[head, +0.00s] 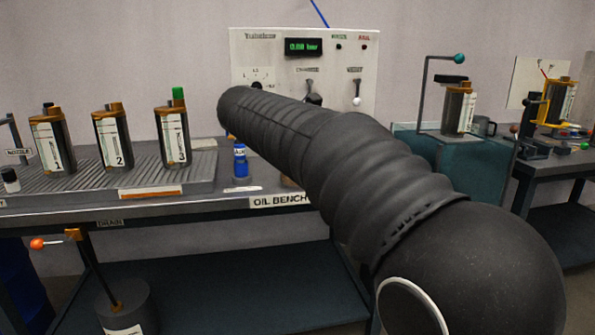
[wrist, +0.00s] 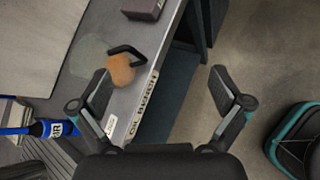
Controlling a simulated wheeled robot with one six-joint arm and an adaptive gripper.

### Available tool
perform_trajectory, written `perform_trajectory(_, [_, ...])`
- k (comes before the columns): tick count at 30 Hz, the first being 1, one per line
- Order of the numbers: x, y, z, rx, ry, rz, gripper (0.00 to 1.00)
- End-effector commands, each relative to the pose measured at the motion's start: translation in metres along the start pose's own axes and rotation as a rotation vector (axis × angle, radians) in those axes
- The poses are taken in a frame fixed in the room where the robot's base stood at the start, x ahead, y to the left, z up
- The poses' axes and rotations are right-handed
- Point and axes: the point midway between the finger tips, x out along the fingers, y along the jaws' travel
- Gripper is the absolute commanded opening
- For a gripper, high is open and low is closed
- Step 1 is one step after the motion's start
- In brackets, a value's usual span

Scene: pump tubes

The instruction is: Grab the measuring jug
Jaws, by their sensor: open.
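The measuring jug (wrist: 91,57) appears to be the clear round vessel with a black handle (wrist: 128,50) and an orange-brown part, upper left in the wrist view. It is on the grey bench near the "OIL BENCH" edge. In the head view my arm mostly hides that spot, with only a small brownish bit (head: 291,182) showing below it. My gripper (wrist: 160,82) is open, its fingers wide apart and nothing between them. The left finger overlaps the picture just beside the orange-brown part; I cannot tell whether they touch. My gripper is hidden in the head view.
A blue bottle (head: 240,163) stands left of the jug's spot, also in the wrist view (wrist: 45,129). Several numbered canisters (head: 113,138) stand on the ribbed tray at left. A control panel (head: 335,65) is behind. A dark box (wrist: 143,8) lies beyond the jug.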

Motion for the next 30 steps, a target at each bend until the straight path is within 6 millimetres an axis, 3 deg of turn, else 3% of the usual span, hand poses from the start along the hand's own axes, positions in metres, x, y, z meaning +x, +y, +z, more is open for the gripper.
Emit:
perform_trajectory(1, [-0.003, 0.024, -0.014, -0.088, -0.033, 0.019, 1.00])
perform_trajectory(3, [-0.009, 0.049, -0.024, -0.194, -0.083, 0.037, 1.00])
perform_trajectory(9, [-0.024, 0.092, -0.047, -0.389, -0.182, 0.061, 1.00])
perform_trajectory(14, [-0.024, 0.102, -0.052, -0.438, -0.210, 0.064, 1.00])
perform_trajectory(24, [0.032, 0.108, -0.041, -0.438, -0.210, 0.062, 1.00])
perform_trajectory(30, [0.052, 0.110, -0.038, -0.438, -0.210, 0.063, 1.00])
